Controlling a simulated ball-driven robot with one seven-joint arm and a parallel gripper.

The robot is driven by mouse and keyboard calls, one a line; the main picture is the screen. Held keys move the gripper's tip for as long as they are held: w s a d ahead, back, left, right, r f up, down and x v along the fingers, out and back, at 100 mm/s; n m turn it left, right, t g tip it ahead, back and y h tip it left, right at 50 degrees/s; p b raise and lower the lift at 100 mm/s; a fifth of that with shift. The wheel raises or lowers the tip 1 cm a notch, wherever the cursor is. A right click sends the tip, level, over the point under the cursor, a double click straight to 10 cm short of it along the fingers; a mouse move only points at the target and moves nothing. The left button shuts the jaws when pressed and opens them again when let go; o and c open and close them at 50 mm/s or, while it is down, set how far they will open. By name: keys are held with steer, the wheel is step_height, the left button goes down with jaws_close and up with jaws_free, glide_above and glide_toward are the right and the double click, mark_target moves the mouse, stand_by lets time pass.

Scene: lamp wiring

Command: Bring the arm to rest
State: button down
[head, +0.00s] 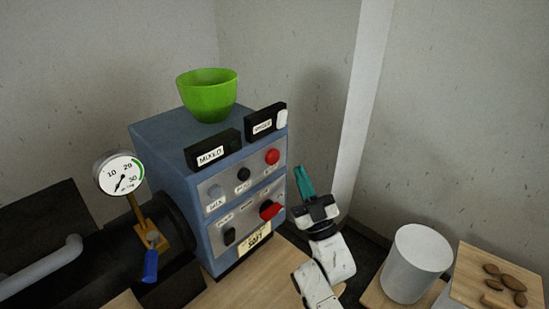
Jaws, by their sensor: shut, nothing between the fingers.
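My gripper (302,176) is at the end of my white and black arm, just right of the blue control box (160,142). Its teal fingers are shut with nothing between them and point up and slightly left. The gripper is in free air in the picture. I cannot tell how far it is from the box's front panel (240,190).
A green bowl (208,97) stands on the box. The front has a red button (272,157) and a red switch (270,210). A gauge (120,174) and blue-handled valve (151,264) are left. A white cylinder (417,262) and a wooden board (470,275) with several brown pieces are right.

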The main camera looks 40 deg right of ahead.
stand_by(0.3)
steer(key=s+a+f+m+g+y, duration=0.15)
steer(key=a+f+g, duration=0.25)
steer(key=f+g, duration=0.4)
steer(key=s+a+f+g+y, duration=0.1)
steer(key=a+f+g+y, duration=0.3)
steer(key=f, duration=0.7)
steer(key=s+a+f+g, duration=0.2)
steer(key=s+g, duration=0.2)
steer(key=s, duration=0.3)
steer(key=s+a+f+g+y, duration=0.1)
steer(key=s+a+f+g, duration=0.1)
steer(key=s+g, duration=0.2)
steer(key=s+a+f+g, duration=0.2)
steer(key=s+g, duration=0.2)
steer(key=s, duration=0.7)
steer(key=shift+a+f+g+y, duration=0.2)
steer(key=shift+a+g+y, duration=0.05)
steer(key=shift+g+y, duration=0.1)
steer(key=shift+n, duration=0.25)
